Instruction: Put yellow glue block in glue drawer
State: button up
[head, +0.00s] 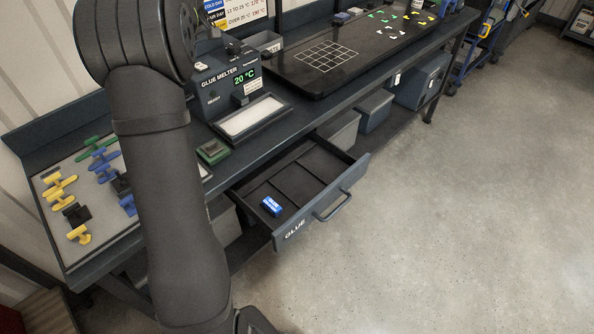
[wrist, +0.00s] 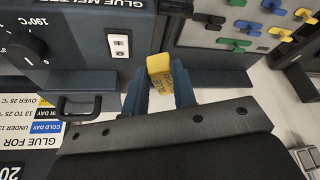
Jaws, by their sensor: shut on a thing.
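The yellow glue block (wrist: 159,64) shows in the wrist view, held between the blue fingertips of my gripper (wrist: 160,90), with dark lettering on its side. The gripper is shut on it. In the head view my arm fills the left middle, and neither the gripper nor the held block can be seen. The glue drawer (head: 312,213), marked GLUE, is pulled open below the bench. A blue glue block (head: 271,206) lies in its near left compartment. The other compartments that I can see look empty.
The glue melter (head: 222,84) reads 20 °C, with a pale-topped tray (head: 250,115) in front. A board (head: 60,214) with yellow, blue, green and black pieces lies at the bench's left end. Grey bins (head: 374,110) stand under the bench. The floor right of the drawer is clear.

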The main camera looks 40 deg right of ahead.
jog(key=s+d+m, duration=0.2)
jog(key=s+d, duration=1.3)
jog(key=s, duration=0.2)
jog(key=m+h, duration=0.2)
jog(key=m, duration=0.1)
send_over(330, 168)
jog(key=s, duration=0.2)
notch_tip(330, 168, down, 33)
jog(key=shift+w+f, duration=0.1)
jog(key=o, duration=0.6)
jog(key=shift+f, duration=0.15)
jog(key=shift+c, duration=0.2)
jog(key=o, duration=0.4)
jog(key=v, duration=1.2)
